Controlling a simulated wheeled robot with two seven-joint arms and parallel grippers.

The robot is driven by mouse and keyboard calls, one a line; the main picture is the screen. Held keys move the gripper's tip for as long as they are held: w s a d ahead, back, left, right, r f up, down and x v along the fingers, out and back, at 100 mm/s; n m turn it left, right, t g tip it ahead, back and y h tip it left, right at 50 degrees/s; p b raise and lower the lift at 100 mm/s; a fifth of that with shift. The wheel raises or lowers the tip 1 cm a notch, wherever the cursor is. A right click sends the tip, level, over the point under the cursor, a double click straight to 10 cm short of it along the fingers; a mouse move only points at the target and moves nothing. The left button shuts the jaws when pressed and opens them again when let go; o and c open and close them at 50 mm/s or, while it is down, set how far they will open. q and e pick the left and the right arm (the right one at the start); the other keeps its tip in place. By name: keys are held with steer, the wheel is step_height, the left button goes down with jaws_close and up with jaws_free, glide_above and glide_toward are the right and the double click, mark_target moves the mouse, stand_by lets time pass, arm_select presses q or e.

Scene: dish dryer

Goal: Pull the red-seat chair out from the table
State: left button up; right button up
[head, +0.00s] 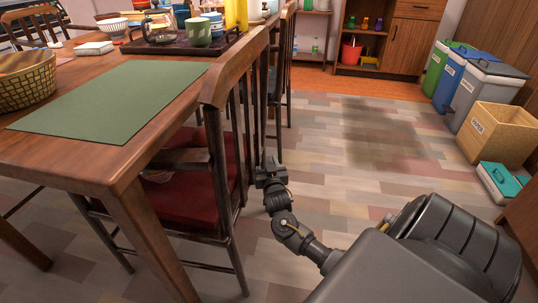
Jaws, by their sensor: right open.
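The red-seat chair (192,201) stands at the right side of the wooden table (95,160). Its dark red seat is partly under the tabletop, and its slatted wooden back (233,72) faces the open floor. My right gripper (268,166) is open, beside the right side of the chair back at about the level of the lower slats. I cannot tell whether it touches the chair. Part of the seat is hidden by the table corner and leg. My left gripper is not in view.
A green placemat (118,97), a wicker basket (25,83) and a dark tray (165,47) with dishes lie on the table. Another chair (284,60) stands farther back. The floor between is clear.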

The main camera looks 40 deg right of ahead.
steer(key=shift+b+x, duration=0.45)
steer(key=shift+x, duration=0.9)
jaws_close()
stand_by(0.5)
